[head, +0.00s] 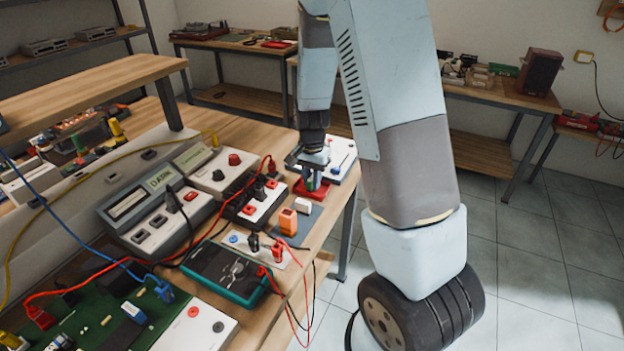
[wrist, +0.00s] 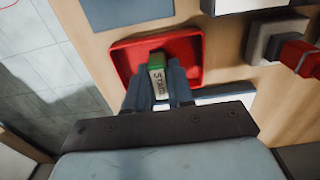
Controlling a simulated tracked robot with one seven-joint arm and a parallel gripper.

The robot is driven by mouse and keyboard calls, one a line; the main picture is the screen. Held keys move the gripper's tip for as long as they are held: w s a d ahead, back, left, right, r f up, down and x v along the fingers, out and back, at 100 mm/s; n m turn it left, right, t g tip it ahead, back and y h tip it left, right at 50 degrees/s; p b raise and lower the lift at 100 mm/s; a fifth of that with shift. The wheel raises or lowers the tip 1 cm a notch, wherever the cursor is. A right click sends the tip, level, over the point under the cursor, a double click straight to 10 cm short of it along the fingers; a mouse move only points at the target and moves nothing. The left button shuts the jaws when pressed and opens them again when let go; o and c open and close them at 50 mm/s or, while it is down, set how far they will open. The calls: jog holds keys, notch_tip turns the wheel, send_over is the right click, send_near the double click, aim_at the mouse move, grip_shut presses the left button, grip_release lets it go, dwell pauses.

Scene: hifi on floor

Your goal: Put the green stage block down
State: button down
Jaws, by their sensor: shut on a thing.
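The green stage block (wrist: 157,77) has a pale face lettered "STAGE" and shows between the fingers of my gripper (wrist: 157,92) in the wrist view. My gripper is shut on it. The block is over the inside of a red tray (wrist: 192,50) with a raised rim; I cannot tell whether it touches the tray floor. In the head view my gripper (head: 312,172) points down at the red tray (head: 328,194) near the bench's right edge, and a bit of the green block (head: 309,184) shows there. Its underside is hidden.
A blue-grey mat (wrist: 113,12) lies beside the tray. White and orange blocks (head: 288,221) stand nearby, with a red-buttoned box (head: 257,205) to the left. A white panel (head: 342,153) lies behind the tray. Cables and a teal meter (head: 225,273) crowd the nearer bench.

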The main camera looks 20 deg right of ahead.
aim_at(311, 178)
jog(key=shift+f, duration=0.15)
jog(key=c, duration=1)
grip_release()
jog(key=shift+r, duration=0.2)
notch_tip(311, 178, up, 11)
jog(key=s+r+n+t, duration=0.2)
jog(key=s+r+n, duration=0.2)
jog(key=s+r, duration=0.8)
jog(key=s+r+n+t, duration=0.3)
jog(key=s+r+n, duration=0.2)
jog(key=s+r, duration=0.3)
jog(key=shift+s+t, duration=0.3)
jog(key=shift+s, duration=1.7)
